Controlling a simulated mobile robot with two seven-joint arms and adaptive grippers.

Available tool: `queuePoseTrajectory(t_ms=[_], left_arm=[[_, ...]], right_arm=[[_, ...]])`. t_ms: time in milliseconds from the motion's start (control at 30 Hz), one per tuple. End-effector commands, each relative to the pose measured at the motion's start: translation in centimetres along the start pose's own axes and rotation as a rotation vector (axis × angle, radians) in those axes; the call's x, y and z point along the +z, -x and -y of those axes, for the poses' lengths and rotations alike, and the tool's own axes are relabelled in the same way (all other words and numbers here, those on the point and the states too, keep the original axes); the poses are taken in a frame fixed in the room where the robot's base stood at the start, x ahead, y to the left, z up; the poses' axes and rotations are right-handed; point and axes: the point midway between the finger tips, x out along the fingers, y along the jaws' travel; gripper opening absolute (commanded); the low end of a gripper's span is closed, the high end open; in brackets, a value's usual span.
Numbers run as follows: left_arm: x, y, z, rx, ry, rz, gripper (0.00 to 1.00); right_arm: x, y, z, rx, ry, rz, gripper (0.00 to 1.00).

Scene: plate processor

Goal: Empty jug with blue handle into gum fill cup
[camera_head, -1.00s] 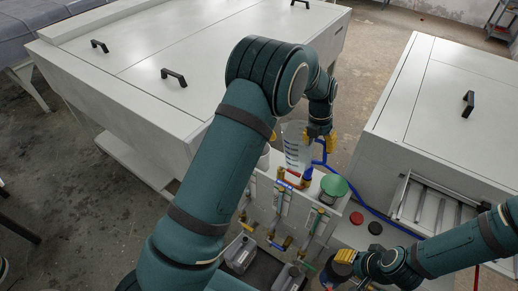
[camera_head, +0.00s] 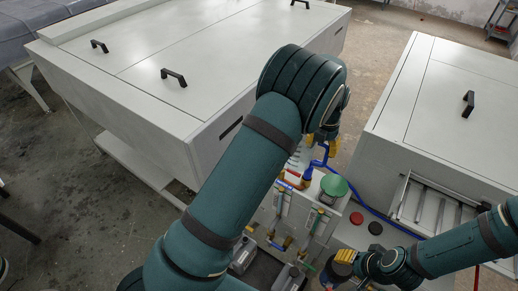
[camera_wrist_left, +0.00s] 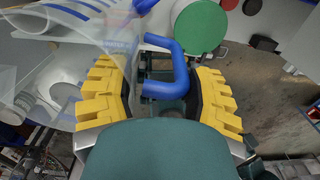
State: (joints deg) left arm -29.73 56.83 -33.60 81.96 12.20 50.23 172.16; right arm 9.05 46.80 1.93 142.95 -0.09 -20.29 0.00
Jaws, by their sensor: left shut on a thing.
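The clear jug (camera_wrist_left: 38,62) with blue markings fills the left of the left wrist view. My left gripper (camera_wrist_left: 163,90) is shut on its blue handle (camera_wrist_left: 178,70), which lies between the yellow fingers. In the head view my arm hides most of the jug; the left gripper's yellow fingertips (camera_head: 334,146) show beyond the arm, above the valve panel. A white round cup-like thing (camera_wrist_left: 62,94) shows by or through the jug's clear wall; I cannot tell if it is the gum fill cup. My right gripper (camera_head: 345,257) is at the lower right; its opening is unclear.
A green-lidded container (camera_head: 333,185) stands close to the left gripper. Black (camera_head: 375,228) and red (camera_head: 356,218) caps lie on the white surface. The large white processor (camera_head: 130,75) stands behind.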

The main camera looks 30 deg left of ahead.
Motion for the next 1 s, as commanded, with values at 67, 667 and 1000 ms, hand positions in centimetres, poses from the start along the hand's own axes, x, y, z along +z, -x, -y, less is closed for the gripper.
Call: queuePoseTrajectory(t_ms=[67, 667, 1000], left_arm=[[0.1, 0.4, 0.0, 0.0, 0.0, 0.002, 0.12], [0.0, 5.0, 0.2, 0.0, -0.001, 0.001, 0.12], [0.0, 5.0, 0.1, 0.0, -0.001, 0.001, 0.12]], right_arm=[[0.0, 0.0, 0.0, 0.0, 0.0, 0.0, 0.47], [0.0, 0.0, 0.0, 0.0, 0.0, 0.0, 0.47], [0.0, 0.0, 0.0, 0.0, 0.0, 0.0, 0.47]])
